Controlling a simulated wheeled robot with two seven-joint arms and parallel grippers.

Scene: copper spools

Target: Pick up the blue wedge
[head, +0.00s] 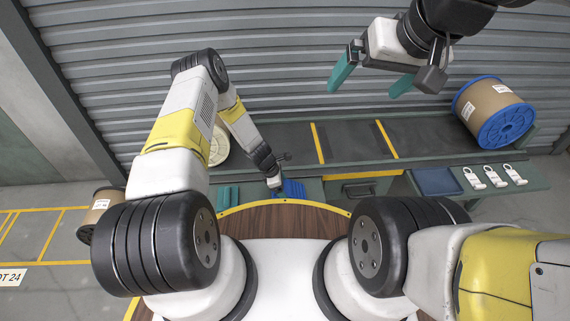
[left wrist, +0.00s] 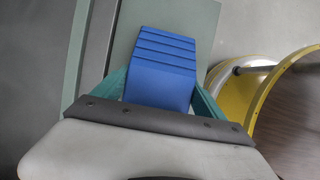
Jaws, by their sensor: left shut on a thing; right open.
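The blue wedge (left wrist: 160,72) has a ridged top and sits between the two teal fingers of my left gripper (left wrist: 158,92) in the left wrist view. The fingers touch its sides, so the gripper is shut on it. In the head view the wedge (head: 294,188) shows as a small blue patch beside my left gripper (head: 278,185), over the green bench shelf; its fingers are mostly hidden there. I cannot tell whether the wedge still touches the shelf. My right gripper (head: 363,90) is open and empty, high above the bench, its teal fingers spread.
A copper spool with blue flanges (head: 494,111) lies at the bench's right end. Another spool (head: 217,146) is partly behind my left arm. Teal pieces (head: 228,196) lie left of my gripper. White tags (head: 494,177) and a blue tray (head: 436,181) are to the right.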

